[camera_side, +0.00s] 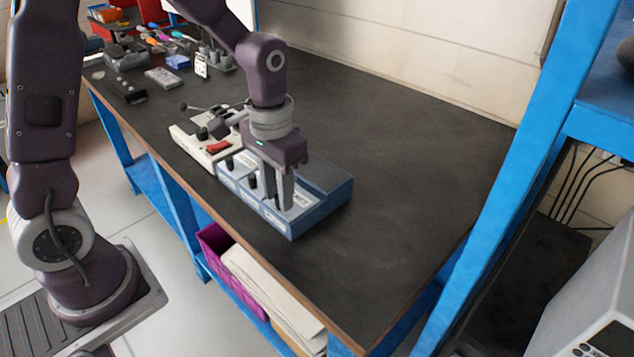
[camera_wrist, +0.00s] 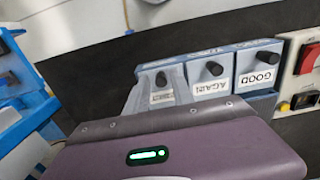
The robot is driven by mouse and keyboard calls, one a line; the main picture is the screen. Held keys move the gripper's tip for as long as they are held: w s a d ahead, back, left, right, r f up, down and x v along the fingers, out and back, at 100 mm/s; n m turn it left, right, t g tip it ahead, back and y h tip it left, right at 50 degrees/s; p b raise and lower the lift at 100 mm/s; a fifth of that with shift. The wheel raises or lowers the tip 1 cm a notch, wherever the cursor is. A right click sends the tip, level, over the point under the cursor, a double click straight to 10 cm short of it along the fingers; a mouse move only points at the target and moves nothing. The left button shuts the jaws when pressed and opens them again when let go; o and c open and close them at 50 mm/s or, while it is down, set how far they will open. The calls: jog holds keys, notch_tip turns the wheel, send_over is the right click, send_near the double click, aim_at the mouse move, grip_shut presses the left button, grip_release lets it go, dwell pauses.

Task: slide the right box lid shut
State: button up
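A blue box unit (camera_side: 322,214) with three sections side by side stands on the dark bench. Each section has a black knob at its front. My gripper (camera_side: 280,203) points down over the right section in the side view. A pale patch beside the fingers there may be the inside of the box; the lid's exact position is hard to tell. The wrist view shows this section's black knob (camera_wrist: 161,79) at left, between my two grey fingers (camera_wrist: 158,92). The fingers stand apart; contact with the knob cannot be seen.
A white panel (camera_side: 187,139) with a red switch stands against the unit's left side. Small tools and parts (camera_side: 160,60) lie at the bench's far left. The bench top (camera_side: 400,170) right of the unit is clear.

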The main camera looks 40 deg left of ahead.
jog(key=shift+r, duration=3.5)
jog(key=s+r+t, duration=0.2)
jog(key=s+r, duration=0.1)
jog(key=s, duration=0.5)
jog(key=s+r+t, duration=0.3)
jog(key=s+r, duration=0.1)
jog(key=s, duration=0.4)
jog(key=shift+s+a+r+t, duration=0.2)
jog(key=shift+a+r+t, duration=0.05)
jog(key=shift+a+t, duration=0.1)
